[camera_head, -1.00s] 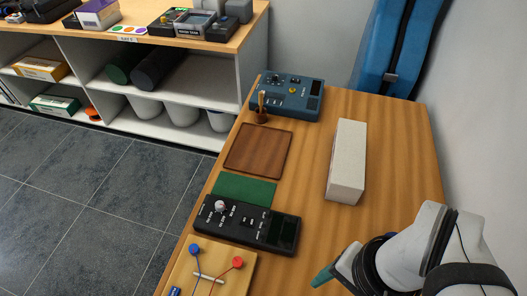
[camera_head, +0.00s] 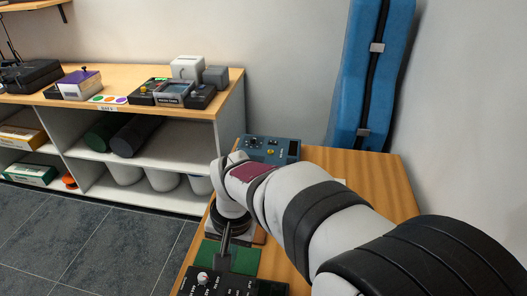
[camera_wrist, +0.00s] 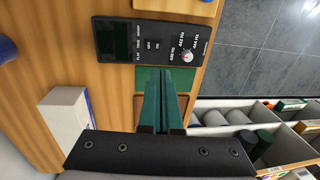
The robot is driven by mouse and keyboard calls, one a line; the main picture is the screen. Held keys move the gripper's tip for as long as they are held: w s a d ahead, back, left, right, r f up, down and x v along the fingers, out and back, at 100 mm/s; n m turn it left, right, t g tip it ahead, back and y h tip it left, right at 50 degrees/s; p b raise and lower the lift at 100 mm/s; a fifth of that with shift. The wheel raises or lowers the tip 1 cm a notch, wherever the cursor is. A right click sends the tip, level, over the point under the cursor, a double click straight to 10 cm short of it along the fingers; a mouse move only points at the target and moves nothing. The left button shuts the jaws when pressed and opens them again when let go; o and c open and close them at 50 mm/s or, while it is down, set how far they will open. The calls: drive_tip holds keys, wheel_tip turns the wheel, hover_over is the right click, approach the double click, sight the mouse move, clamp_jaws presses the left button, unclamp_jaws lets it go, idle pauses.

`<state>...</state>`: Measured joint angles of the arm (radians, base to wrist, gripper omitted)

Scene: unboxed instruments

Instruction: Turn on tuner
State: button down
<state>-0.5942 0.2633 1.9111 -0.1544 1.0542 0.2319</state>
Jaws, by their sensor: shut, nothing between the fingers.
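The tuner is a black box (camera_head: 240,284) at the bottom of the head view, partly cut off by the frame edge. In the wrist view the tuner (camera_wrist: 118,41) shows a dark display, a small switch marked ON and OFF, and a pale knob (camera_wrist: 187,57) with Hz markings. My gripper (camera_head: 222,257) reaches down beside the tuner's far edge. In the wrist view my gripper's green fingers (camera_wrist: 164,76) are together with nothing between them, over the green mat. I cannot tell whether the tips touch anything.
A green mat (camera_head: 243,262) lies just beyond the tuner. A blue instrument box (camera_head: 272,148) stands at the table's far end. A pale block (camera_wrist: 66,112) shows left in the wrist view. A shelf unit (camera_head: 229,125) stands behind, with a blue case (camera_head: 352,80) at the wall.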

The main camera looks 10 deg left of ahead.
sight(228, 292)
drive_tip(key=f, duration=0.4)
drive_tip(key=a+f, duration=0.1)
drive_tip(key=f, duration=0.9)
drive_tip(key=shift+a, duration=0.3)
drive_tip(key=shift+f, duration=0.1)
drive_tip(key=shift+d+r, duration=0.2)
drive_tip(key=shift+d, duration=0.55)
drive_tip(key=shift+r, duration=0.15)
wheel_tip(228, 292, up, 14)
drive_tip(key=a, duration=0.1)
drive_tip(key=shift+a, duration=0.35)
